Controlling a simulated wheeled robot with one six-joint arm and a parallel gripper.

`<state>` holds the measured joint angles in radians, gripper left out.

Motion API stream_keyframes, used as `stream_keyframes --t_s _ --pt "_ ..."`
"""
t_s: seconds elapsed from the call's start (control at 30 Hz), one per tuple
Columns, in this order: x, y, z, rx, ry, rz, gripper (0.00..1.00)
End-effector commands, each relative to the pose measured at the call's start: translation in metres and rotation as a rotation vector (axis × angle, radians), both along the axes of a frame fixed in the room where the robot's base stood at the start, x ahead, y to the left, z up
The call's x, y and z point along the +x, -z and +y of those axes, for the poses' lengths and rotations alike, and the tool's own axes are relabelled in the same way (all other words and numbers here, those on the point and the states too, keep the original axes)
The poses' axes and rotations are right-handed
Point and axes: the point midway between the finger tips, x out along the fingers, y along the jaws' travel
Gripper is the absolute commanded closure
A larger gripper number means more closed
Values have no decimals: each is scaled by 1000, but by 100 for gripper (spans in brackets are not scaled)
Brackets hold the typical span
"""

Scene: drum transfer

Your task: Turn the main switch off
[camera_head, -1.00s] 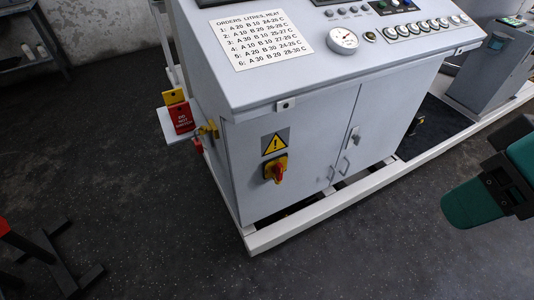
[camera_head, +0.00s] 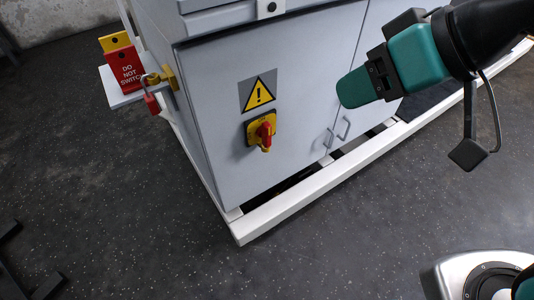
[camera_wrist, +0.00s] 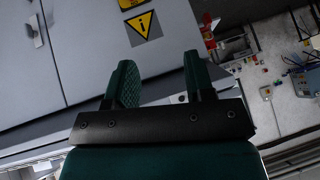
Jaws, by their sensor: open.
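The main switch (camera_head: 262,131) is a red rotary handle on a yellow plate, low on the grey cabinet door. Its handle stands close to upright, slightly tilted. A yellow warning sign (camera_head: 258,91) is just above it and also shows in the wrist view (camera_wrist: 143,27). My gripper (camera_head: 352,88) has green fingers and is in front of the cabinet, right of the switch and a little higher, apart from it. In the wrist view the two fingers are spread with nothing between them (camera_wrist: 159,72). A yellow patch at that view's top edge may be the switch plate.
A red "do not switch" tag (camera_head: 124,68) and a red padlock (camera_head: 151,101) are at a bracket on the cabinet's left side. Door handles (camera_head: 337,132) are right of the switch. A white base rail (camera_head: 300,199) runs along the floor. The space before the switch is clear.

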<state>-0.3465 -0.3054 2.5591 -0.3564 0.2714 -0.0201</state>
Motion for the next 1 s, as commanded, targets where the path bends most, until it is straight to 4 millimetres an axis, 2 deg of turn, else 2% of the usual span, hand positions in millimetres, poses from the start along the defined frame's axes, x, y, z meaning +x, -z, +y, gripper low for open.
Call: stream_keyframes --t_s 0.03,0.4,0.8,1.0 --pt "5 42 3 18 7 -39 51" --pt "45 159 17 151 71 -341 51" --pt "70 270 25 293 121 -672 51" --pt "74 301 25 347 136 -799 51"
